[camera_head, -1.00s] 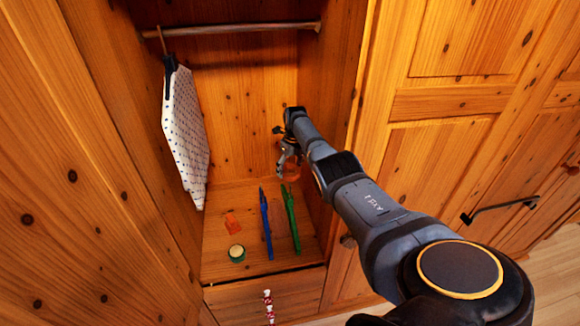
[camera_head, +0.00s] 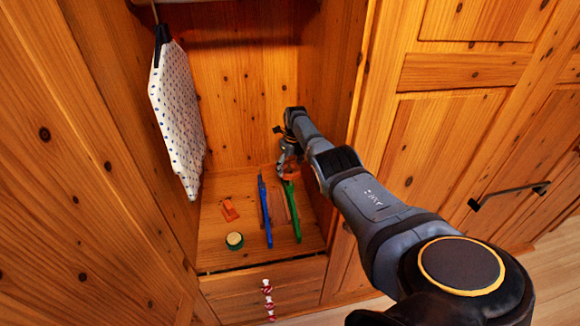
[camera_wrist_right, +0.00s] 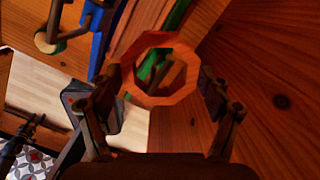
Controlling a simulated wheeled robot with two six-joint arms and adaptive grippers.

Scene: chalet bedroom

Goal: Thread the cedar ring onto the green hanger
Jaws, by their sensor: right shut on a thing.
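The cedar ring (camera_wrist_right: 185,92), an octagonal reddish wooden ring, is gripped between the fingers of my right gripper (camera_wrist_right: 162,80) in the right wrist view. In the head view my right gripper (camera_head: 288,160) is above the far end of the green hanger (camera_head: 294,215), and the ring (camera_head: 290,171) shows small and partly hidden there. The green hanger lies on the wardrobe floor, right of the blue hanger (camera_head: 265,212). Green shows through the ring's hole in the wrist view. I cannot tell whether the hanger enters the hole or only lies behind it. My left gripper is not in view.
An orange block (camera_head: 229,210) and a round green-rimmed item (camera_head: 235,240) lie left of the blue hanger. A dotted white cloth (camera_head: 178,120) hangs at the left. The wardrobe's right wall (camera_head: 325,110) stands close to my right arm.

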